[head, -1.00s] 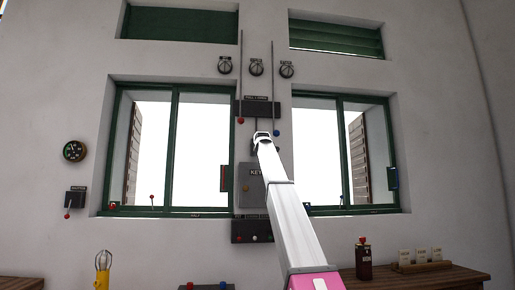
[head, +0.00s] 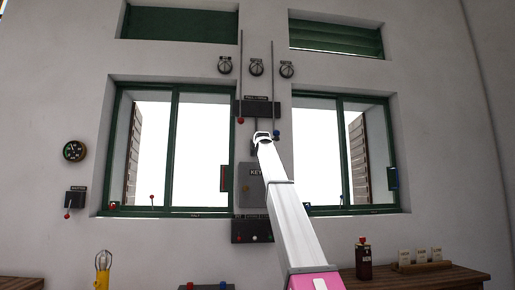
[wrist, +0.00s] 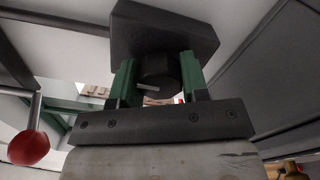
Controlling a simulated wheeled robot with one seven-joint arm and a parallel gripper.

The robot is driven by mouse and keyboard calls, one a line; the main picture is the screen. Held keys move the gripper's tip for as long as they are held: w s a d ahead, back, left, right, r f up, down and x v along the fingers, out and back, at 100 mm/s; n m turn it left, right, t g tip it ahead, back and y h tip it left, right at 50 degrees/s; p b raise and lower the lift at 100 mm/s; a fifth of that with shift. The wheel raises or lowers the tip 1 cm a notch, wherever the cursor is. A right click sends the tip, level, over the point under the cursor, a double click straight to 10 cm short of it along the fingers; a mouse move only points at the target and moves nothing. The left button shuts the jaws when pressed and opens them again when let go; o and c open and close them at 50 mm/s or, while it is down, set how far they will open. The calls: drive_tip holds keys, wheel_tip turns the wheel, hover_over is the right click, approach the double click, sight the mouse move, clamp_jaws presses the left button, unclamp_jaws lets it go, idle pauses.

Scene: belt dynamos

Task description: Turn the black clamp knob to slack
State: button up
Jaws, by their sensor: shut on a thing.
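The black clamp knob (wrist: 157,72) shows in the wrist view as a dark round knob with a short white mark, in front of a black block (wrist: 165,30). My gripper (wrist: 158,78) has its two green fingers on either side of the knob and is shut on it. In the head view my gripper (head: 262,137) is at the wall between the two windows, just below a dark label plate (head: 258,108). There the knob is hidden by my gripper and arm.
A red ball on a rod (wrist: 30,148) is close at left in the wrist view. In the head view a red-ended pull (head: 241,120) and a blue-ended pull (head: 277,133) hang near my gripper. A grey key box (head: 250,185) is below, beside my arm.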

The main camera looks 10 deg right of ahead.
idle(0.4)
drive_tip(key=o, duration=0.9)
drive_tip(key=s, duration=1)
drive_tip(key=shift+s, duration=0.4)
